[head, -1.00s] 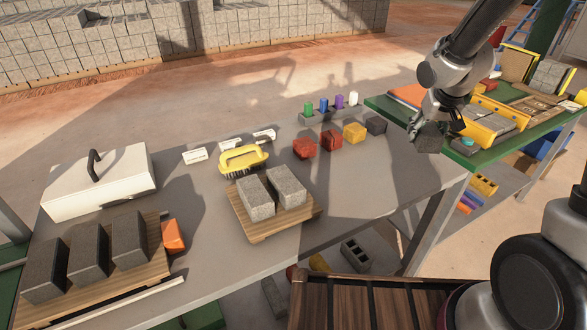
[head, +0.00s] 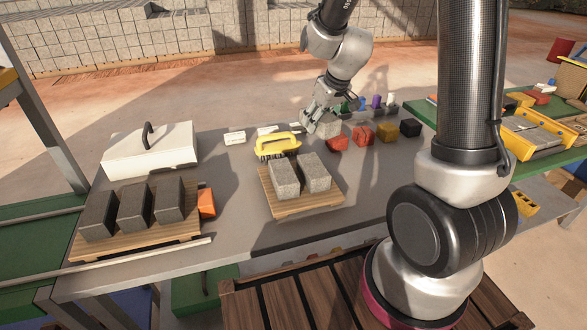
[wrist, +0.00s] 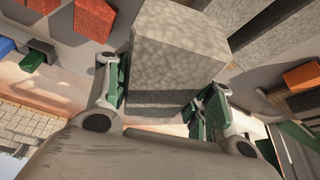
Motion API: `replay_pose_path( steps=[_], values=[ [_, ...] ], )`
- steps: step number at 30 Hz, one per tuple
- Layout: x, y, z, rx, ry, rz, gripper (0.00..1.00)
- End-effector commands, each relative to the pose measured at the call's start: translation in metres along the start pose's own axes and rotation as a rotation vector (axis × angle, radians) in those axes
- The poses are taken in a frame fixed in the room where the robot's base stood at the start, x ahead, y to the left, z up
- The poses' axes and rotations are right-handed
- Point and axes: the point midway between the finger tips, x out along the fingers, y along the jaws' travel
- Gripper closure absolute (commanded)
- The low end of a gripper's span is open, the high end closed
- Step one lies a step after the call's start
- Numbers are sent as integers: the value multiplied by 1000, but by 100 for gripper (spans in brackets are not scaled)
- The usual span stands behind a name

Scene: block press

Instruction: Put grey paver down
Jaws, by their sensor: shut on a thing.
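My gripper (head: 322,114) is shut on a grey paver (head: 329,129) above the back middle of the grey table. In the wrist view the held grey paver (wrist: 182,48) sits between the green-padded fingers of my gripper (wrist: 166,92). Two more light grey pavers (head: 284,181) (head: 316,175) stand side by side on a small wooden board (head: 308,205), nearer the front than my gripper. I cannot tell how high the held paver is above the table.
A yellow-handled brush (head: 279,145) lies just left of my gripper. At left are a white lidded box (head: 150,150) and a wooden board (head: 130,246) with three dark pavers (head: 135,207).

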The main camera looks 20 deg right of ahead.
Motion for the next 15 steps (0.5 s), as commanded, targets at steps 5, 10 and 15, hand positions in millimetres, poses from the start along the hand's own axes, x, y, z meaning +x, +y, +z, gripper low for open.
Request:
replay_pose_path(
  steps=[5,10,15],
  values=[
    [-14,-11,14,-239,6,-100,100],
    [-31,-43,28,-600,5,-249,100],
    [-52,-83,32,-962,4,-397,100]
  ],
)
